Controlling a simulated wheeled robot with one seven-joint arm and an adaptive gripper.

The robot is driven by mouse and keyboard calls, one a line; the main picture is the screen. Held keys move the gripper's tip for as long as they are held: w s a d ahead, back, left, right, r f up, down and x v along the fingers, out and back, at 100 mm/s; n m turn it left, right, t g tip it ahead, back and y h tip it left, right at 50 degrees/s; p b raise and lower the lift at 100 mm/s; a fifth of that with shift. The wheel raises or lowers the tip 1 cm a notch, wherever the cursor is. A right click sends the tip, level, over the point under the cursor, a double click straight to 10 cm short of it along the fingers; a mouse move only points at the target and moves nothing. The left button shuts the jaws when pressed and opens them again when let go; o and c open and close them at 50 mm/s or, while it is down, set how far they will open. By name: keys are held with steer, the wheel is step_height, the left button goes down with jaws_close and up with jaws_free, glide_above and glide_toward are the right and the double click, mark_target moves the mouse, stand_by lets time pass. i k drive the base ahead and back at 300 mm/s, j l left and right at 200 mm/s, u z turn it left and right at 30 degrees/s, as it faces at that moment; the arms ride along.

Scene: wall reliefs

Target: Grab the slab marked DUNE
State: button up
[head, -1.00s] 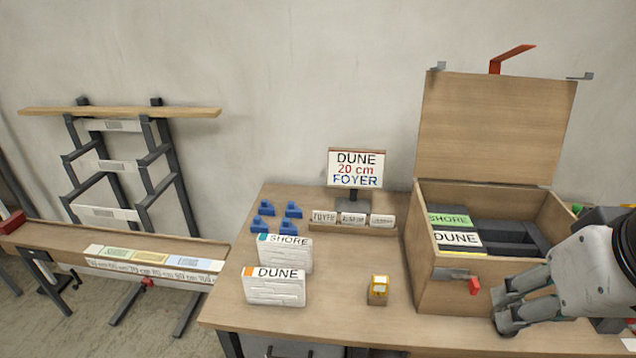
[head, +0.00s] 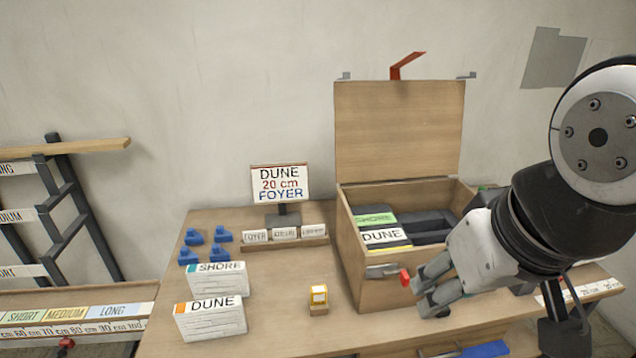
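A slab with a white label marked DUNE (head: 386,236) lies in the left part of the open wooden crate (head: 375,296), in front of a green-labelled SHORE piece (head: 374,218). Its lower part is hidden by the crate's front wall. A white block or card marked DUNE (head: 210,321) also stands at the table's front left, with a similar SHORE one (head: 218,279) behind it. My gripper (head: 424,288) is at the crate's front right, near the red latch (head: 404,278). Its fingers are apart with nothing between them.
The crate's lid (head: 399,130) stands upright at the back. A sign (head: 280,184) reads DUNE, 20 cm, FOYER. A measuring bench (head: 75,316) is at left.

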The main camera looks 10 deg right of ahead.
mark_target(217, 317)
steer(key=i+l, duration=0.55)
steer(key=i, duration=0.15)
steer(key=u, duration=1.35)
